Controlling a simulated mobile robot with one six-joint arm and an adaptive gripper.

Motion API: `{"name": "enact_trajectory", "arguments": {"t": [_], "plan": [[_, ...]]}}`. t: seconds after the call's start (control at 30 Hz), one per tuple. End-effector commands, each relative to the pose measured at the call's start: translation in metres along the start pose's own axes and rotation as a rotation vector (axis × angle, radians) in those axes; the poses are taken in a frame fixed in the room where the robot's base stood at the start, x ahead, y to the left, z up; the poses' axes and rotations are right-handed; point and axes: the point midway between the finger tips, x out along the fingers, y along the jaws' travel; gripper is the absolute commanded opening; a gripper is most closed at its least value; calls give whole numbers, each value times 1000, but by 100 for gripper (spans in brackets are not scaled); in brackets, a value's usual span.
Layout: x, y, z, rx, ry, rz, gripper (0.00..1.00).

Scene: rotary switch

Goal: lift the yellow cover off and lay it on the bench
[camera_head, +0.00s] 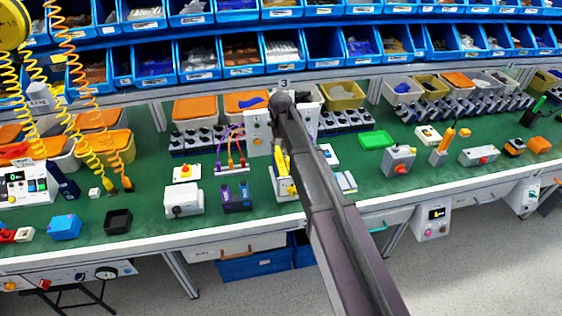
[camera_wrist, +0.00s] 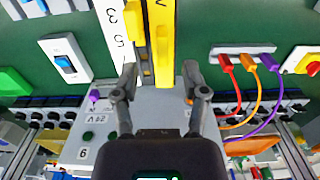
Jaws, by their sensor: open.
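The yellow cover (camera_wrist: 162,40) shows at the top middle of the wrist view, with a raised yellow bar along it, beside a white face with printed numbers. In the head view a yellow part (camera_head: 284,184) on a white unit shows just left of my arm, which hides part of it. My gripper (camera_wrist: 160,74) is open, one finger on each side of the cover's near end in the wrist view. Nothing is held. I cannot tell whether the fingers touch the cover. In the head view my arm hides the fingertips.
A grey panel (camera_wrist: 145,110) lies below the fingers in the wrist view. Cables with red, orange and purple plugs (camera_wrist: 248,65) stand to the right, and a white rocker switch (camera_wrist: 66,60) to the left.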

Motion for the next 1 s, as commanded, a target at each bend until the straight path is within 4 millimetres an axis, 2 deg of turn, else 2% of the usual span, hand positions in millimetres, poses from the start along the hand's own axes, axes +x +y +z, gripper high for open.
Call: {"name": "enact_trajectory", "arguments": {"t": [0.5,1.0], "plan": [[41,-3,0,0,0,0,57],[45,-3,0,0,0,0,57]]}}
